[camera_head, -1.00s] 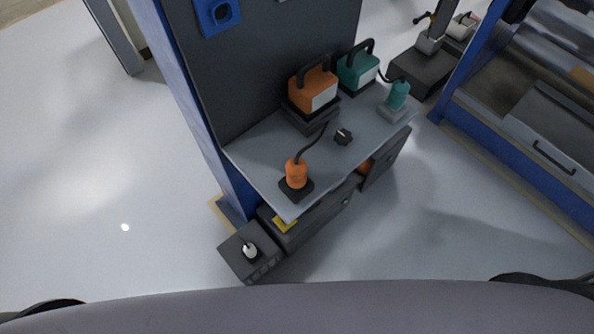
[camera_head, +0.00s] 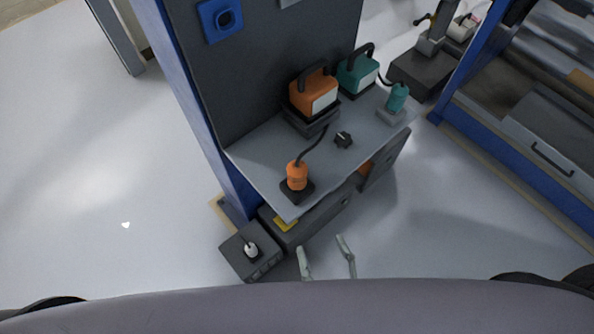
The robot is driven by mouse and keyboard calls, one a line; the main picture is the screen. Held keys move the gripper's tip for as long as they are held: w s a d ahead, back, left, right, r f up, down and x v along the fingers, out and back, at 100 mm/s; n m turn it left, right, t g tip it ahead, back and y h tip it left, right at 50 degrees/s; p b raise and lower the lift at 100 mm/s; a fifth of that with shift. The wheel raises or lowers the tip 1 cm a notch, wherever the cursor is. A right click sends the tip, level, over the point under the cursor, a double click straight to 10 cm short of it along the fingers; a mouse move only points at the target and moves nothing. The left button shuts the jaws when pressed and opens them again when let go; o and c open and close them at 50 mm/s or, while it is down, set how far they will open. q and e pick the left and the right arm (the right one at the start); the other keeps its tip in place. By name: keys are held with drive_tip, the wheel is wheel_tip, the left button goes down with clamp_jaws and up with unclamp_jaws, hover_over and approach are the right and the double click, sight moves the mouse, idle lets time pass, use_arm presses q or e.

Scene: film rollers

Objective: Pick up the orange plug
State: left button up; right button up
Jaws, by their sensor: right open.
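The orange plug (camera_head: 297,175) stands upright in a small black base near the front corner of the grey shelf (camera_head: 262,157). A dark cable runs from its top back toward the orange box (camera_head: 314,92) with a black handle. My right gripper (camera_head: 323,250) shows at the bottom middle, its two thin pale fingers apart and nothing between them. It is below and slightly right of the plug in the picture, clear of the shelf. My left gripper is not in view.
A teal box (camera_head: 356,73) and a teal plug (camera_head: 397,97) stand farther back right on the shelf. A black knob (camera_head: 343,139) sits mid-shelf. A dark socket box (camera_head: 251,252) is on the floor. A blue-framed machine (camera_head: 520,140) stands at right. Floor at left is clear.

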sight(301, 182)
drive_tip(key=shift+t, duration=0.4)
drive_tip(key=r+x, duration=0.1)
drive_tip(key=x, duration=0.3)
drive_tip(key=r+p+x, duration=0.1)
drive_tip(key=x, duration=0.6)
drive_tip(key=shift+w+d+r+p, duration=0.15)
drive_tip(key=shift+w+r+p, duration=0.25)
drive_tip(key=shift+w, duration=0.05)
drive_tip(key=shift+f+p+x, duration=0.1)
drive_tip(key=shift+p+x, duration=0.2)
drive_tip(key=shift+x, duration=1.15)
drive_tip(key=shift+f+p+x, duration=0.15)
drive_tip(key=shift+p+x, duration=0.1)
drive_tip(key=shift+x, duration=1.2)
drive_tip(key=shift+c, duration=0.2)
clamp_jaws()
